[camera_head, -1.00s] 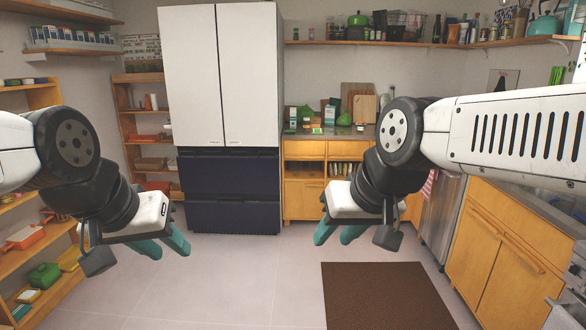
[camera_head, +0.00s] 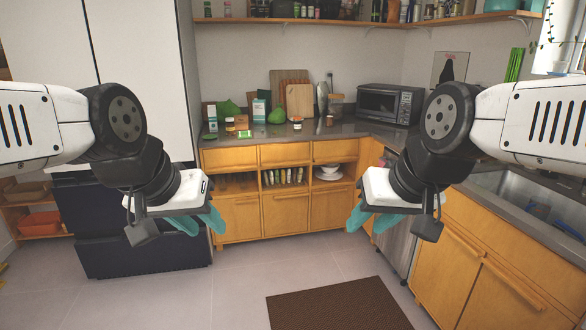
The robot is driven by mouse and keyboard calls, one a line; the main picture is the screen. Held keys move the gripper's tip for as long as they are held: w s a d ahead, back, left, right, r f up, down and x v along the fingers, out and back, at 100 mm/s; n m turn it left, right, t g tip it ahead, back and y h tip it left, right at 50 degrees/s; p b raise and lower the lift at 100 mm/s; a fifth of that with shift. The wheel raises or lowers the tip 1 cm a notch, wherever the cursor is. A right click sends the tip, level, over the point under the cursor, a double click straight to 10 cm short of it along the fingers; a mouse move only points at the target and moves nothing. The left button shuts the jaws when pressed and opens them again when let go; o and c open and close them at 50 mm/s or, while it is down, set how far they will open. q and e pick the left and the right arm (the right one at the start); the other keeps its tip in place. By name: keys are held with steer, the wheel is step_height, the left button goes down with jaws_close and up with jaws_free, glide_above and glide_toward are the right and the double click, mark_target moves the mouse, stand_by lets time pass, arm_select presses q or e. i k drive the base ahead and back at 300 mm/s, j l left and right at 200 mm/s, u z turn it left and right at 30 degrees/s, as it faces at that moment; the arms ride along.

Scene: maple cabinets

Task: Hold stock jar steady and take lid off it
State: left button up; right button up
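I cannot tell which item is the stock jar; several small containers stand far off on the back counter. My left gripper (camera_head: 199,223) is open and empty in front of the left base cabinets. My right gripper (camera_head: 370,220) is open and empty in front of the right end of the cabinets. Both are well short of the counter.
The grey counter (camera_head: 350,128) runs along the back and down the right side to a sink (camera_head: 535,190). Cutting boards (camera_head: 299,101) and a microwave (camera_head: 390,104) stand on it. A refrigerator (camera_head: 140,45) is at left. A brown mat (camera_head: 338,305) lies on otherwise clear floor.

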mark_target(297, 123)
steer(key=i, duration=2.15)
steer(key=i+z, duration=0.1)
steer(key=i, duration=0.75)
steer(key=i+j+z, duration=0.1)
steer(key=i, duration=0.75)
steer(key=j, duration=0.1)
